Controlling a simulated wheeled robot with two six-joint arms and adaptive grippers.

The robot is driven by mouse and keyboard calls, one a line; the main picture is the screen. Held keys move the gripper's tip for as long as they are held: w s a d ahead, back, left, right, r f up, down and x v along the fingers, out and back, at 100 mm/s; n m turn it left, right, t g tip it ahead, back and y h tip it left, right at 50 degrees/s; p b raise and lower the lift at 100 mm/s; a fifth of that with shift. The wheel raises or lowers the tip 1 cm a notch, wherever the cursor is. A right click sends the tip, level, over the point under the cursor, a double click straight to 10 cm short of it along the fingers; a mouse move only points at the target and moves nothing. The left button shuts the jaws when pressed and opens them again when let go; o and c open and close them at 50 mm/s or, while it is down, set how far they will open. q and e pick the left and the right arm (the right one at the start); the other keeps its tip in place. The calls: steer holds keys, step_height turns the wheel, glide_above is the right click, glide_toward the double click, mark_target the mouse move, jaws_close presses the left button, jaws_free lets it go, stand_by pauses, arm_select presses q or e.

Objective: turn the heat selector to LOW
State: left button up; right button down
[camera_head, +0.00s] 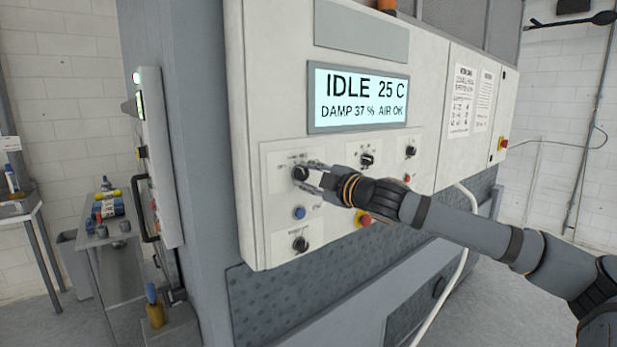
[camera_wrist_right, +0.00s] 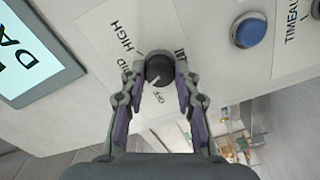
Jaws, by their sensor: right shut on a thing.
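The heat selector is a dark round knob (camera_head: 300,173) at the upper left of the control panel. My right gripper (camera_head: 310,178) reaches it from the right, shut on it. In the right wrist view the knob (camera_wrist_right: 159,68) sits between the two fingertips, one on each side. A pale pointer mark shows on its lower part, toward a small label below it. The label HIGH is legible up and left of the knob; the other labels are small or partly hidden by the fingers. My left gripper is not in view.
A blue button (camera_head: 299,213) and another dark knob (camera_head: 301,244) lie below the selector. More knobs (camera_head: 367,160) and a red stop button (camera_head: 364,218) are to the right, near my arm. The display (camera_head: 358,98) reads IDLE 25 C. A side cart (camera_head: 112,262) stands at left.

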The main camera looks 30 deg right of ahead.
stand_by(0.4)
steer(key=c, duration=1)
jaws_free()
